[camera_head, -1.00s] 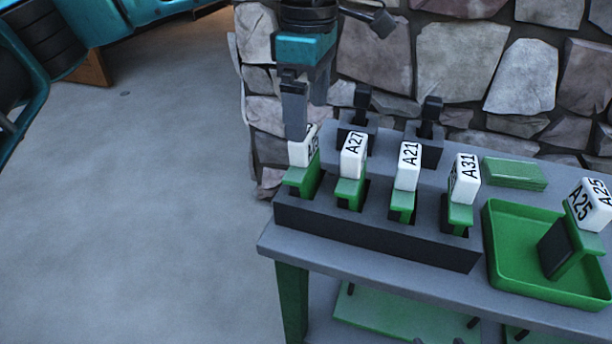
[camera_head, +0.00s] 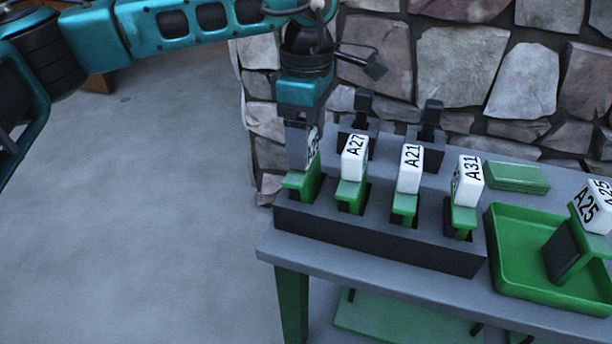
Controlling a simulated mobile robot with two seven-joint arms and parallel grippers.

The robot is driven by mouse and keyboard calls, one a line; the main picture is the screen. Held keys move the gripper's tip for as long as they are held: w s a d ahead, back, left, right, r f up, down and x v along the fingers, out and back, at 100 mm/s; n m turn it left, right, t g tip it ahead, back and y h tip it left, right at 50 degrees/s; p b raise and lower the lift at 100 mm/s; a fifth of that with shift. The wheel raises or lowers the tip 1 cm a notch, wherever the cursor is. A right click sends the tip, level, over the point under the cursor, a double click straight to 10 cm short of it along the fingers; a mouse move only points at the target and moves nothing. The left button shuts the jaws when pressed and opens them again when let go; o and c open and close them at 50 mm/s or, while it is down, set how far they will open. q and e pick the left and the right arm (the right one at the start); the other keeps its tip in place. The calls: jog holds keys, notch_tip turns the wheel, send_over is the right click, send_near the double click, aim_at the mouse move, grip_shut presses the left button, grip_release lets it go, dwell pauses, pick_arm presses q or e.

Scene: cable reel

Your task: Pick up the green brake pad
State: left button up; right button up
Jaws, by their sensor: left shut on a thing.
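A row of green brake pads with white lettered tops stands in a dark slotted rack (camera_head: 360,235). The leftmost green brake pad (camera_head: 303,186) is upright in its slot, its white top mostly hidden by my gripper, so its label is not readable. My left gripper (camera_head: 303,153) reaches down from above and is shut on this pad's white top. To the right stand the pads A27 (camera_head: 352,187), A21 (camera_head: 406,195) and A31 (camera_head: 465,200). Another pad, A25 (camera_head: 588,225), leans in the green tray (camera_head: 515,275). My right gripper is not in view.
The rack and tray sit on a grey table (camera_head: 400,282) with green legs. Two dark upright pieces (camera_head: 362,120) stand behind the row. A flat green block (camera_head: 517,177) lies behind the tray. A stone wall (camera_head: 450,70) rises close behind; the floor at left is clear.

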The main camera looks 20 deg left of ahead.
pick_arm(q)
jog(key=shift+r, duration=0.1)
grip_shut()
dwell(0.3)
notch_tip(320, 180, up, 31)
jog(key=p, duration=1.5)
jog(key=shift+p, duration=0.35)
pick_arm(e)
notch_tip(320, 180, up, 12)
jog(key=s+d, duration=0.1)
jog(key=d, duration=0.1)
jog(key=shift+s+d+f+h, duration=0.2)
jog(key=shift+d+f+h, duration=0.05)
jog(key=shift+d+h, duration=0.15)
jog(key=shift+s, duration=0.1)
